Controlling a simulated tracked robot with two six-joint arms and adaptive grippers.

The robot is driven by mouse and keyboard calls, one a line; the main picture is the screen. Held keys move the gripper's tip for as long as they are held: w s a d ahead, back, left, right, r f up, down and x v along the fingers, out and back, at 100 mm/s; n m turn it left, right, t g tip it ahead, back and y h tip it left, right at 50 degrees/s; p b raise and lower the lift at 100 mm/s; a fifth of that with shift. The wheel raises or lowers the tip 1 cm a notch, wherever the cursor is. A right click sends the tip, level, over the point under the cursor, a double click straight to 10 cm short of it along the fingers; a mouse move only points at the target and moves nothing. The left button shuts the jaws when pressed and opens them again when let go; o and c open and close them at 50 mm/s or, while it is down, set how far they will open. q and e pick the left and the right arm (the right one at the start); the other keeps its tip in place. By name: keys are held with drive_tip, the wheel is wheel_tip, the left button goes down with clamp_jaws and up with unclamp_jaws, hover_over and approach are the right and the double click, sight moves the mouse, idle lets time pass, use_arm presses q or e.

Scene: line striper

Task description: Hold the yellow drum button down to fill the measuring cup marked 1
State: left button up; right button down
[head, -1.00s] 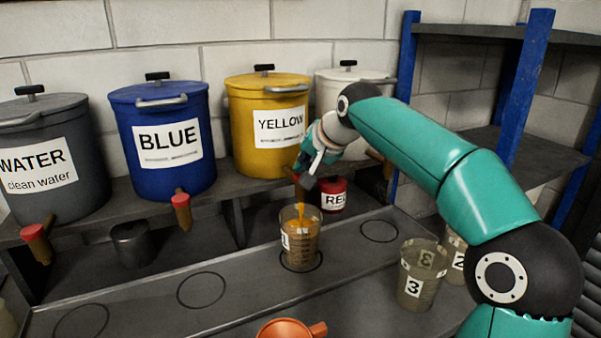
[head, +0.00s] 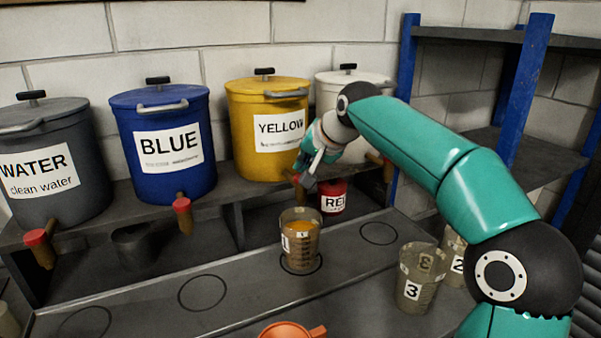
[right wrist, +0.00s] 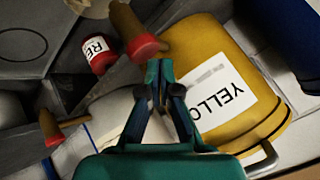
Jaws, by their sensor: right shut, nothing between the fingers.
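The yellow drum (head: 262,105) stands on the shelf; it also shows in the right wrist view (right wrist: 235,55). Its tap has a red button (right wrist: 145,46), mostly hidden behind my gripper in the head view. My right gripper (head: 305,178) is shut and empty at this tap. In the right wrist view its closed fingertips (right wrist: 159,68) are close to the button; I cannot tell whether they touch. The measuring cup marked 1 (head: 300,245) stands upright on a ring mark below the tap, with orange-yellow liquid in it. No stream falls into it. My left gripper is out of view.
Cups marked 3 (head: 415,283) and 2 (head: 455,255) stand at right. An orange funnel-like item (head: 288,331) is at the front. A red container (head: 333,197) sits under the shelf. The blue (head: 160,105) and water (head: 60,125) drums stand left. Several ring marks are empty.

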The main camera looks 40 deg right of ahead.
drive_tip(key=shift+r, duration=0.3)
wheel_tip(320, 180, up, 5)
drive_tip(key=p, duration=0.5)
idle(1.4)
